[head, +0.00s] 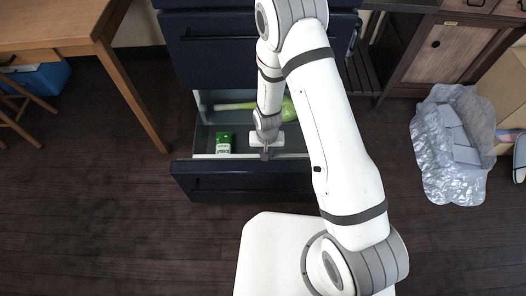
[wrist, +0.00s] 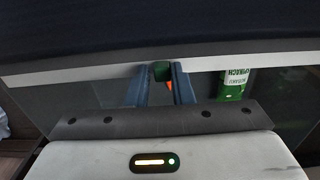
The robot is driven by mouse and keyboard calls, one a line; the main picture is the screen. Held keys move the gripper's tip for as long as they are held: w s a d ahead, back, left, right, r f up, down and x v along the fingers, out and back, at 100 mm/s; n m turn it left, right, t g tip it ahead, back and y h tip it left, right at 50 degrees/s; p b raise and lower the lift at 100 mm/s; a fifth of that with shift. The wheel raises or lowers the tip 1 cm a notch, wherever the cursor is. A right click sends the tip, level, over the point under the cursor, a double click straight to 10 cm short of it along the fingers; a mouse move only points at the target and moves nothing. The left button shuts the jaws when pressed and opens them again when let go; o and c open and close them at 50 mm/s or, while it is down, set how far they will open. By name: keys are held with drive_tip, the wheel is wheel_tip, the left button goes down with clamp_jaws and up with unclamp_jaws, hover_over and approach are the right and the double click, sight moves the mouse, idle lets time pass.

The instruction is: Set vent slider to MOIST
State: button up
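A dark navy drawer (head: 246,185) is pulled open at the bottom of the navy cabinet. My gripper (head: 265,150) reaches down to its front part from behind the rim. In the wrist view my gripper's two blue-grey fingers (wrist: 161,78) stand a little apart just under a pale rim (wrist: 90,71). A small green block (wrist: 161,71), possibly the vent slider knob, shows between the fingertips, with a bit of orange-red (wrist: 169,86) below it. Whether the fingers press on the block is unclear. No MOIST lettering is readable.
A green-and-white carton (head: 224,143) stands in the drawer, left of my gripper; it also shows in the wrist view (wrist: 234,84). A leafy green vegetable (head: 288,110) lies at the drawer's back. A wooden table (head: 50,30) is left, a crumpled silver bag (head: 452,140) right.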

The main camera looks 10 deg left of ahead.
drive_tip(key=o, duration=0.4)
drive_tip(key=shift+s+d, duration=0.25)
drive_tip(key=shift+a, duration=0.1)
drive_tip(key=shift+r, duration=0.1)
wheel_tip(320, 180, up, 8)
drive_tip(key=p, duration=0.2)
drive_tip(key=shift+f+p, duration=0.2)
drive_tip(key=shift+p, duration=0.2)
